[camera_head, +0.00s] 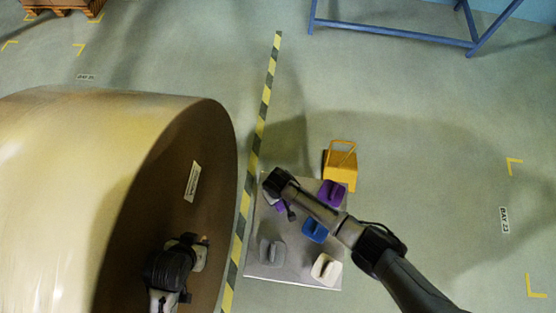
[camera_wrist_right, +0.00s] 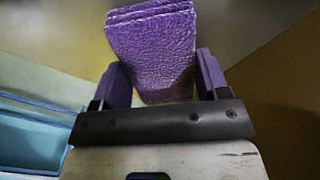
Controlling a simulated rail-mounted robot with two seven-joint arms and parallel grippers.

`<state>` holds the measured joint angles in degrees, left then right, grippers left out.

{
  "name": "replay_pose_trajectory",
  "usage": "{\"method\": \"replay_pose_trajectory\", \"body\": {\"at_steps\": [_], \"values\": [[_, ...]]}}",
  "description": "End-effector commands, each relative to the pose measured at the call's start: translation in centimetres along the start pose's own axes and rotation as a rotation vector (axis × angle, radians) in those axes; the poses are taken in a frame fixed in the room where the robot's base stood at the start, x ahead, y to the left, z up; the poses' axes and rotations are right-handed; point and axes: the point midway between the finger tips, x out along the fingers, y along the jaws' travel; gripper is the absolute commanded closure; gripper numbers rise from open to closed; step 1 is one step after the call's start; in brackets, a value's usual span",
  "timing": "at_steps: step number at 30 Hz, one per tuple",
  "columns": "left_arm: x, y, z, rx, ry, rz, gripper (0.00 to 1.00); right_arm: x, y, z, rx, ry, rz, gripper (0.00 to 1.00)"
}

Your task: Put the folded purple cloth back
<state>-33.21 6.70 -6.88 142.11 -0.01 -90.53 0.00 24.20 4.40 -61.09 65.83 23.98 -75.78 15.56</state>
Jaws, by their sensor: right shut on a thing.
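The folded purple cloth (camera_wrist_right: 152,50) shows in the right wrist view as a stack of wrinkled layers, held between the fingers of my right gripper (camera_wrist_right: 160,88). In the head view, my right gripper (camera_head: 279,200) is over the upper left part of a grey board, where a small purple patch shows beside it; the arm hides much there. I cannot tell whether the cloth touches the board. My left gripper (camera_head: 196,250) is in front of the large roll's brown end face; its fingers are not clear.
The grey board (camera_head: 298,270) carries a purple block (camera_head: 331,193), a blue block (camera_head: 314,230), a grey block (camera_head: 272,252) and a white block (camera_head: 326,269). A yellow caddy (camera_head: 341,168) stands behind it. The huge kraft roll (camera_head: 90,160) fills the left. Floor at right is clear.

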Motion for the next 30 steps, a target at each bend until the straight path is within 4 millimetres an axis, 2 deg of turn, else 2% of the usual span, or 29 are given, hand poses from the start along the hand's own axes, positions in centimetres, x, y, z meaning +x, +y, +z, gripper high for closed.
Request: {"method": "replay_pose_trajectory", "body": {"at_steps": [10,11,18,26,30], "values": [[0.1,0.1,0.0,-0.004,0.0,0.003,0.58,0.2,0.0,0.0,0.0,0.0,0.0,0.51],[0.1,0.1,0.0,-0.004,0.0,0.003,0.58,0.1,0.0,0.0,0.0,0.0,0.001,0.29],[0.1,-0.1,0.0,0.002,-0.001,-0.002,0.58,0.1,0.0,0.0,0.0,0.0,0.001,0.06],[-0.1,-0.3,0.0,0.009,-0.002,-0.007,0.58,-0.1,0.1,0.0,0.0,0.001,0.001,0.06],[-0.6,-0.3,-0.1,0.008,-0.002,-0.007,0.58,-1.4,0.0,0.0,0.0,0.002,0.0,0.06]]}}
